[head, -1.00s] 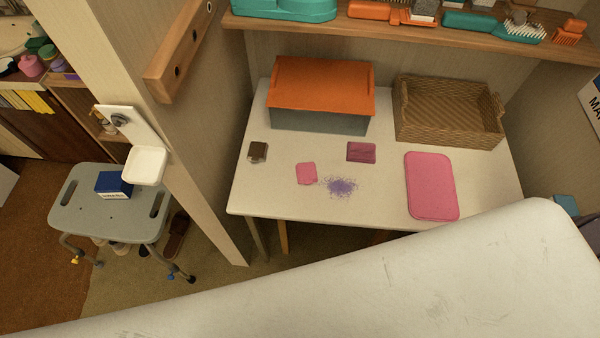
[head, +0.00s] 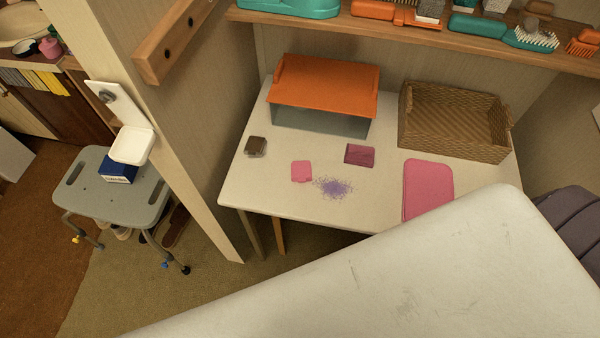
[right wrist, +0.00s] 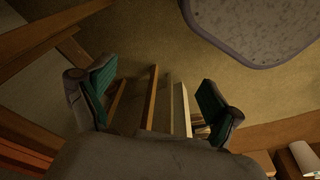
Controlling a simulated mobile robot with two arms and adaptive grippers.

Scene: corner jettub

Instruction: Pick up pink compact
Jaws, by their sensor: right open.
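A small pink compact-like item (head: 301,171) lies on the white table, left of a purple powder patch. A darker magenta flat case (head: 359,155) lies to its right and a little farther back. I cannot tell for sure which of the two is the pink compact. My right gripper (right wrist: 152,100) is open and empty in the right wrist view, with its green-padded fingers wide apart above the floor. No compact shows in that view. My left gripper is not in view.
The table (head: 262,192) also holds a dark small case (head: 255,146), an orange-topped box (head: 325,85), a wicker basket (head: 455,122) and a pink mat (head: 428,188). A shelf (head: 420,36) hangs above. A grey stool (head: 150,200) stands left. A large pale surface (head: 400,270) fills the foreground.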

